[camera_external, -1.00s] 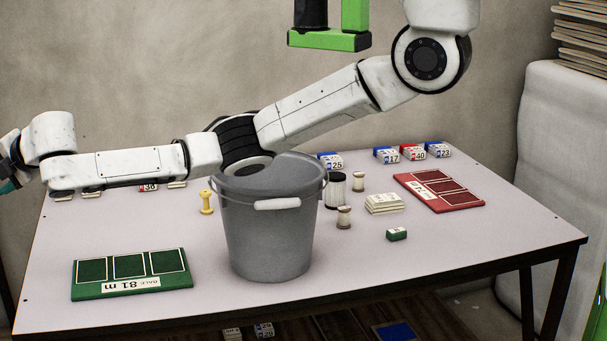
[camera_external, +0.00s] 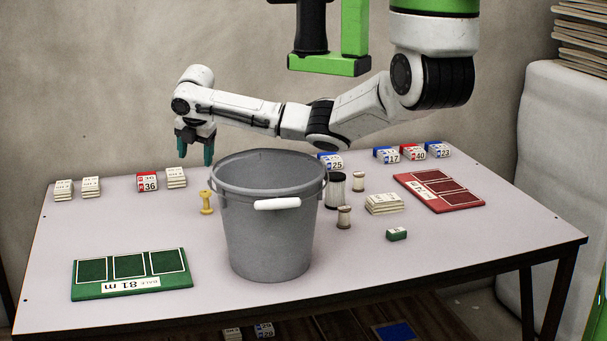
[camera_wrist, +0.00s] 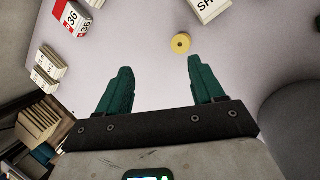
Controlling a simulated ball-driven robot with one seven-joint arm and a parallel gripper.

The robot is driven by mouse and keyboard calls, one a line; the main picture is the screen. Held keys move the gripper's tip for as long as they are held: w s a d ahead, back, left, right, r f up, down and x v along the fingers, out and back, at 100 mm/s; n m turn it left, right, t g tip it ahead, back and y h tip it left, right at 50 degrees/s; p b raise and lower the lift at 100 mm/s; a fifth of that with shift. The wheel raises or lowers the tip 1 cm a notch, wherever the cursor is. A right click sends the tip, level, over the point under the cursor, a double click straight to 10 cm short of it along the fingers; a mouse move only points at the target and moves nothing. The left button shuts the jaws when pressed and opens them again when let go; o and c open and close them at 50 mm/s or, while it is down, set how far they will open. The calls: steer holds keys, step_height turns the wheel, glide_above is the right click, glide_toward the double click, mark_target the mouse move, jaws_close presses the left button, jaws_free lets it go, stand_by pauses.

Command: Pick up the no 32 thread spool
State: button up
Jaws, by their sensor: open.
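A yellow spool (camera_external: 207,202) stands upright on the table, left of the grey bucket. It also shows in the wrist view (camera_wrist: 181,43), beyond my fingertips and between their lines. Two pale spools (camera_external: 359,181) (camera_external: 344,217) and a larger black-and-white spool-like cylinder (camera_external: 335,190) stand right of the bucket. No number can be read on any spool, so I cannot tell which is no 32. My gripper (camera_external: 196,152) is open and empty, pointing down above the back left of the table; its two green fingers (camera_wrist: 160,68) are spread apart in the wrist view.
The grey bucket (camera_external: 268,235) stands tall mid-table. Numbered boxes, including a red-white 36 (camera_external: 147,182), and white stacks (camera_external: 176,178) line the back. A green board (camera_external: 132,285) lies front left, a red board (camera_external: 469,203) right.

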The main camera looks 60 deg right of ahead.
steer(key=s+d+f+g+y, duration=0.1)
steer(key=s+d, duration=0.3)
steer(key=s+d+f+g+y, duration=0.1)
steer(key=s+d, duration=0.3)
steer(key=s, duration=0.1)
steer(key=s+d+f+g, duration=0.1)
steer(key=s+d+f, duration=0.1)
steer(key=s+d, duration=0.2)
steer(key=shift+s+n+y+b, duration=0.3)
steer(key=shift+y, duration=0.1)
step_height(320, 180, down, 4)
steer(key=shift+f, duration=0.2)
steer(key=shift+w+f+b, duration=0.2)
steer(key=shift+f+b, duration=0.1)
steer(key=shift+f, duration=2.75)
steer(key=c, duration=1.1)
steer(key=shift+r, duration=0.15)
